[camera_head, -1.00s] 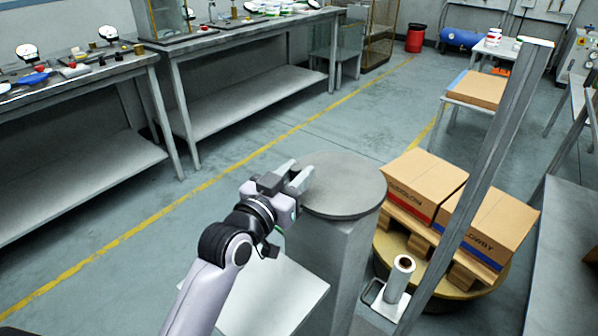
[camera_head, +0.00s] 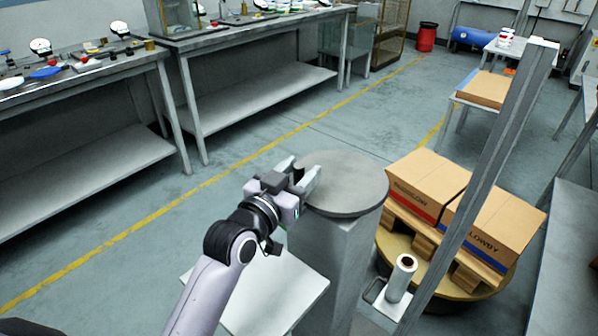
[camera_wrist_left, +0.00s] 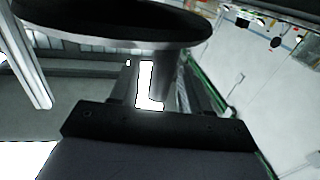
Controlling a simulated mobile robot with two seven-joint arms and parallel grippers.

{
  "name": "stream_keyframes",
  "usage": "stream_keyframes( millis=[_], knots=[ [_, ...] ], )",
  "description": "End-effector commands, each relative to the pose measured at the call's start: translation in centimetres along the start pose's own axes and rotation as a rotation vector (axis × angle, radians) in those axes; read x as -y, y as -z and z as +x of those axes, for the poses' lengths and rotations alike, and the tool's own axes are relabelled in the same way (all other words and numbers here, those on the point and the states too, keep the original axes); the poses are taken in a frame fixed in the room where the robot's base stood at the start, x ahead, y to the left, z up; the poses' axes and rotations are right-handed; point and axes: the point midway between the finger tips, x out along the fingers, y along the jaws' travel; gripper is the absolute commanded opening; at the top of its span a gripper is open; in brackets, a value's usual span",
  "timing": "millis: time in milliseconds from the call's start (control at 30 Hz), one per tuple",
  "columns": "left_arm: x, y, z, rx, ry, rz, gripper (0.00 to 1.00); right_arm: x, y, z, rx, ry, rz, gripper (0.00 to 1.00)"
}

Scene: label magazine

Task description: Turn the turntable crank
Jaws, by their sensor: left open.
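My left gripper (camera_head: 301,173) is open at the left edge of a round grey disc (camera_head: 348,183) on top of a grey pedestal. Nothing shows between its fingers. In the left wrist view the fingers (camera_wrist_left: 147,85) show below a dark round disc (camera_wrist_left: 110,22), with a bright gap between them. The yellow-brown turntable (camera_head: 492,288) stands low on the right and carries a pallet with two cardboard boxes (camera_head: 428,185). I cannot make out a crank handle for certain. My right gripper is not in view.
A grey post (camera_head: 490,165) rises in front of the turntable. A white roll on a small stand (camera_head: 403,274) is beside the pedestal. A pale flat panel (camera_head: 268,290) lies below my left arm. Workbenches (camera_head: 235,110) line the left, with open floor between.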

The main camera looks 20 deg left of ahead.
Motion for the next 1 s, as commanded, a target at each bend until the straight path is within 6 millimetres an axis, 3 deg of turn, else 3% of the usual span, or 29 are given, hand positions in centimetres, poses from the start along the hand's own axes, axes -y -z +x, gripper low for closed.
stream_keyframes(
  millis=[333,800,1000],
  knots=[
    [0.0,-0.1,-0.5,0.0,0.0,0.001,0.46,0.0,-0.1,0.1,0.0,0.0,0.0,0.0],
    [0.0,-0.1,-6.3,0.002,0.0,0.001,0.46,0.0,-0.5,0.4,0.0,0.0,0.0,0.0],
    [0.0,0.0,-7.2,0.001,0.0,-0.001,0.46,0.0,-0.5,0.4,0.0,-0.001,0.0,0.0]
  ],
)
